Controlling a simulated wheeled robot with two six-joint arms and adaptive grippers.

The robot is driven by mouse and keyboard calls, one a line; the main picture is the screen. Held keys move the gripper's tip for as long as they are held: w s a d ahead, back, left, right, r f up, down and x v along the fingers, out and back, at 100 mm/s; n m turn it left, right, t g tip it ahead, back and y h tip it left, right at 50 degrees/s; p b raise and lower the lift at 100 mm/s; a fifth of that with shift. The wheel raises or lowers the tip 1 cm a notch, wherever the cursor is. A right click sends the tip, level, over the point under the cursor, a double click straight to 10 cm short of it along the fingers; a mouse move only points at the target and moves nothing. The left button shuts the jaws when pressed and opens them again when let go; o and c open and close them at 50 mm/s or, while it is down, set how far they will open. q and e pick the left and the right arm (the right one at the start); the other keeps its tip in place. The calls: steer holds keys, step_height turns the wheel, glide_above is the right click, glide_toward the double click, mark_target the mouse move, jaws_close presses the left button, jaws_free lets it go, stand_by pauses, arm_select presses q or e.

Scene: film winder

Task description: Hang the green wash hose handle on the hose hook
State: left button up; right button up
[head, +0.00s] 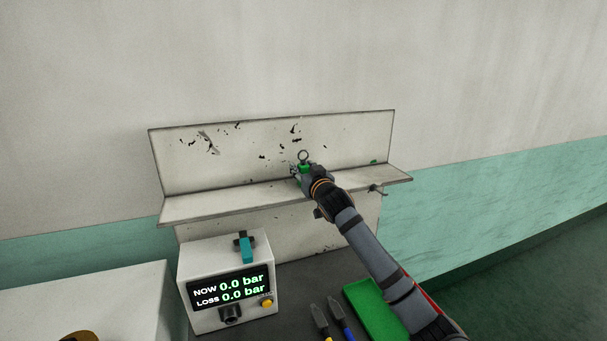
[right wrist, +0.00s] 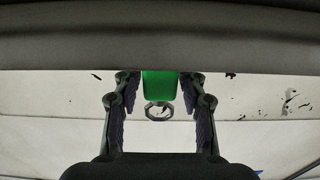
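The green wash hose handle (head: 305,168) is at the shelf in the head view, with a metal ring (head: 303,156) standing up from it. My right gripper (head: 304,177) reaches it from the front. My left gripper is not in view.
The white shelf (head: 215,208) has a scuffed back panel (head: 235,150), with a small green spot (head: 373,162) at right. Below stand a pressure display box (head: 225,262), pliers (head: 320,316) and a green tray (head: 377,310). The shelf's left part is clear.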

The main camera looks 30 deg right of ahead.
steer(key=c, duration=0.7)
jaws_close()
steer(key=shift+r, duration=0.45)
steer(key=s+a+r+b, duration=0.4)
steer(key=s+a+r, duration=0.4)
steer(key=s+r, duration=0.3)
steer(key=shift+a+r, duration=0.25)
steer(key=shift+r, duration=0.25)
